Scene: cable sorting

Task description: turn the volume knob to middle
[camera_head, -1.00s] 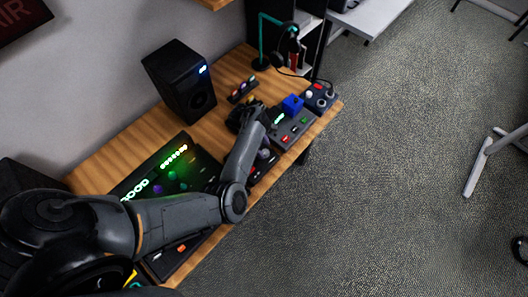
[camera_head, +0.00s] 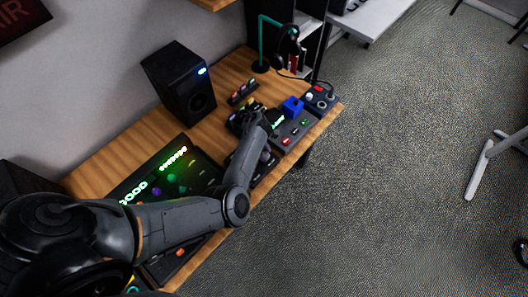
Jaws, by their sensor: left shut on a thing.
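My left arm reaches in from the left, and my left gripper (camera_head: 241,122) is down at the desk, among the small devices right of the black speaker. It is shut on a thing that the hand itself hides. I cannot make out the volume knob or which way it points. A grey panel (camera_head: 287,138) with red and green controls sits just right of the gripper, with a blue block-like part (camera_head: 292,105) at its far edge. My right gripper is not in view.
A black speaker (camera_head: 180,86) stands behind the gripper. A lit mixer panel (camera_head: 172,180) lies under and beside my forearm. A teal stand (camera_head: 262,45) with headphones (camera_head: 288,50) stands at the far end. Open carpet (camera_head: 390,190) lies right of the wooden desk (camera_head: 105,158).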

